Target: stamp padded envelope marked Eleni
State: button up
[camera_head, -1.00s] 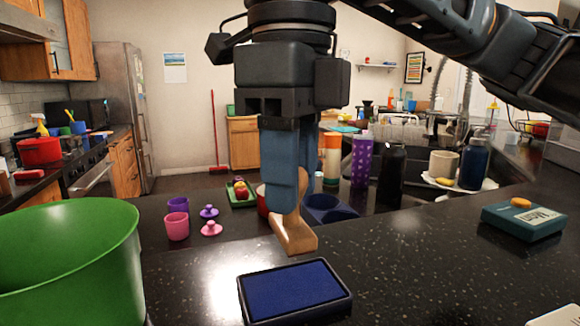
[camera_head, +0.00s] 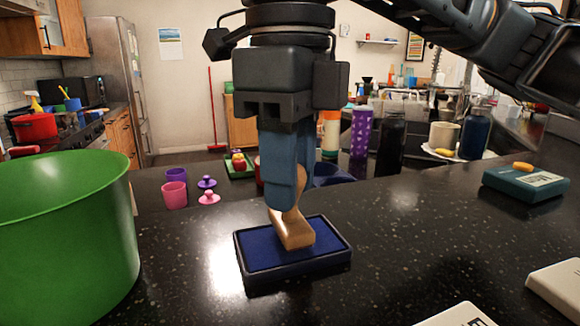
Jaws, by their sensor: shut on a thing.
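My gripper (camera_head: 288,190) has its blue fingers shut on a wooden stamp (camera_head: 292,232). The stamp is slightly tilted, and its lower end is over the blue ink pad (camera_head: 290,258), appearing to touch it. The pad lies in a black tray on the dark counter. The stamp's underside is hidden. A white item with part of some dark lettering (camera_head: 458,316) is cut off by the bottom edge, and another pale flat item (camera_head: 558,284) is cut off at the right. I cannot read a name on either, nor tell whether one is the padded envelope.
A large green bucket (camera_head: 65,235) stands at the left. A teal box (camera_head: 520,187) with a small orange object on top lies at the right. Pink (camera_head: 174,193) and purple cups, small lids, bottles and a plate stand farther back. The counter right of the pad is clear.

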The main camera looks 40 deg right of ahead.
jog(key=shift+f+b, duration=0.6)
jog(key=shift+b, duration=0.4)
dwell(2.2)
jog(key=shift+r, duration=0.15)
dwell(0.4)
jog(key=shift+r+p, duration=1.75)
jog(key=shift+r, duration=1.7)
jog(key=shift+s, duration=0.1)
